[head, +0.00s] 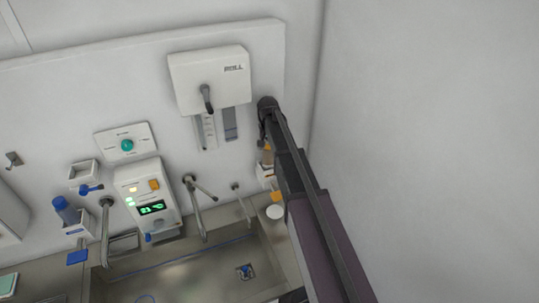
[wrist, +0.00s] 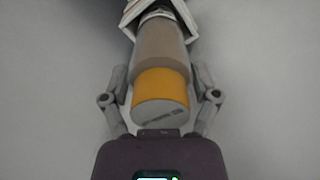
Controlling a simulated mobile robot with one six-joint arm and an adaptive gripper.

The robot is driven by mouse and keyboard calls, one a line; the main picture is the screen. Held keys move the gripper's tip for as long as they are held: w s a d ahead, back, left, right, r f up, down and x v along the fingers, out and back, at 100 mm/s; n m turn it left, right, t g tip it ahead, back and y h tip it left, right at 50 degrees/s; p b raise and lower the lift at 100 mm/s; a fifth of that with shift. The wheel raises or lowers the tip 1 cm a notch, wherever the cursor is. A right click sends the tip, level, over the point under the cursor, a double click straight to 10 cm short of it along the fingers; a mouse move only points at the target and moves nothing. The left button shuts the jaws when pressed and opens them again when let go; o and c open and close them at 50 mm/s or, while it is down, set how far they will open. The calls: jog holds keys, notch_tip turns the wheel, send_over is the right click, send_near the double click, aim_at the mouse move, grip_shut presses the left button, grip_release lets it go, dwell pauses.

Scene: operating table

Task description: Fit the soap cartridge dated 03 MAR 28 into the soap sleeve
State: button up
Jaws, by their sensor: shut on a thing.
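In the wrist view a soap cartridge (wrist: 160,60) has a tan body, an orange band and a grey end face towards me. Print on that face is too blurred to read as a date. My gripper (wrist: 160,78) has its fingers on both sides of the cartridge and is shut on it. The white, angular soap sleeve (wrist: 134,12) shows at the top edge, around or just in front of the cartridge's far end. How deep that end sits is hidden. In the head view my arm covers most of the gripper, with a tan and orange piece (head: 267,155) beside it.
A steel sink (head: 200,270) with taps lies below. A control panel with a lit display (head: 152,208) is further left. A round white-topped item (head: 275,212) stands by the sink. Bare wall fills the right.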

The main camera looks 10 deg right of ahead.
jog(key=shift+f+b, duration=0.4)
jog(key=shift+f, duration=0.3)
jog(key=o, duration=1.2)
jog(key=shift+c, duration=0.2)
jog(key=shift+r, duration=0.2)
notch_tip(320, 180, up, 7)
jog(key=p, duration=0.7)
jog(key=shift+r+p, duration=0.1)
jog(key=shift+p, duration=0.2)
